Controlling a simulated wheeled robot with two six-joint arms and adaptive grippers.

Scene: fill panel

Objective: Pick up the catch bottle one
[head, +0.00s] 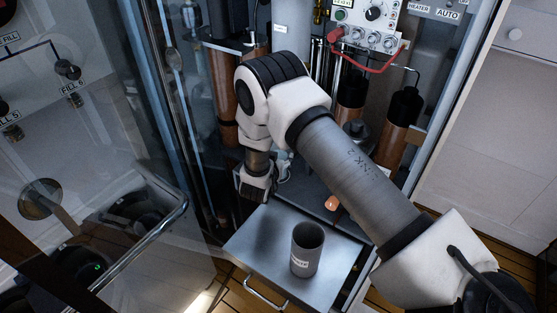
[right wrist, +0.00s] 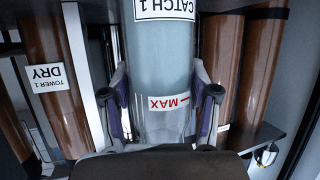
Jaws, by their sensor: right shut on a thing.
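The catch bottle one (right wrist: 158,60) is a clear cylinder with a "CATCH 1" label and a red MAX mark; both read upside down in the right wrist view. Pale blue-grey contents show up to about the MAX mark. My right gripper (right wrist: 163,108) is shut on it, one finger on each side. In the head view my right gripper (head: 272,178) is small and dark below the bent arm, inside the open cabinet. The bottle cannot be made out there. My left gripper is in neither view.
A pulled-out metal shelf (head: 255,238) carries an open grey cup (head: 307,249) below the gripper. Brown columns (head: 395,130) stand behind; one is labelled "TOWER 1 DRY" (right wrist: 48,78). A glass door with a handle (head: 150,240) is at the left.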

